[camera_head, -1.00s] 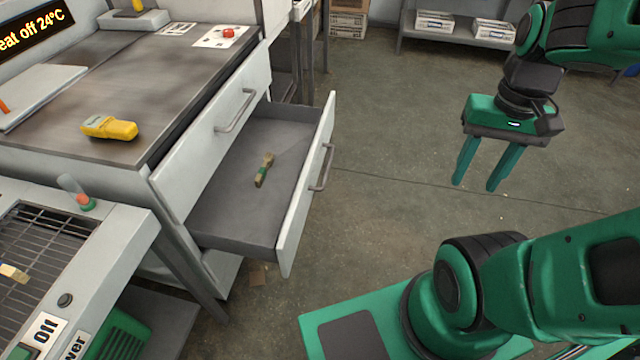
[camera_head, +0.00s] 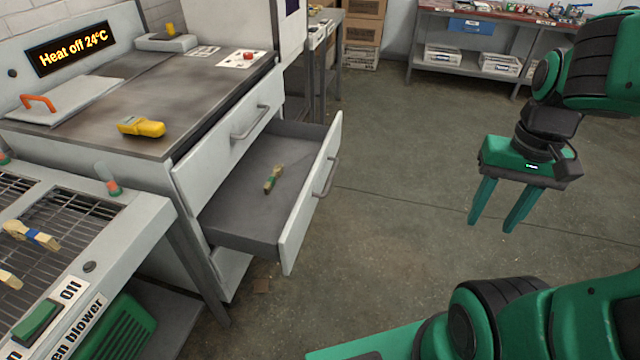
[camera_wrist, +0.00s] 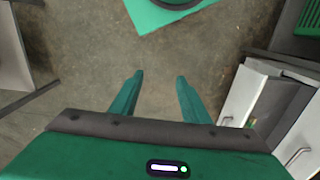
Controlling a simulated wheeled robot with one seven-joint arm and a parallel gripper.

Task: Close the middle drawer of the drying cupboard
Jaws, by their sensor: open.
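The drying cupboard (camera_head: 110,150) is a grey cabinet with a dark metal top at the left. Its open drawer (camera_head: 240,220) is pulled well out toward the right, with a white front (camera_head: 310,195) and a bar handle (camera_head: 327,178). A small brush-like item (camera_head: 273,179) lies inside it. A closed drawer front (camera_head: 225,150) with its own handle sits above it. My gripper (camera_head: 492,220) is open and empty, pointing down over bare floor, well to the right of the drawer. The wrist view shows its spread fingers (camera_wrist: 157,95) and white fronts with handles (camera_wrist: 240,105) at the right.
A bench with a slotted grille (camera_head: 40,230) and wooden pieces stands at the lower left. A yellow handheld device (camera_head: 141,127) lies on the cupboard top. A shelf table (camera_head: 470,65) stands at the back. The floor between drawer and gripper is clear.

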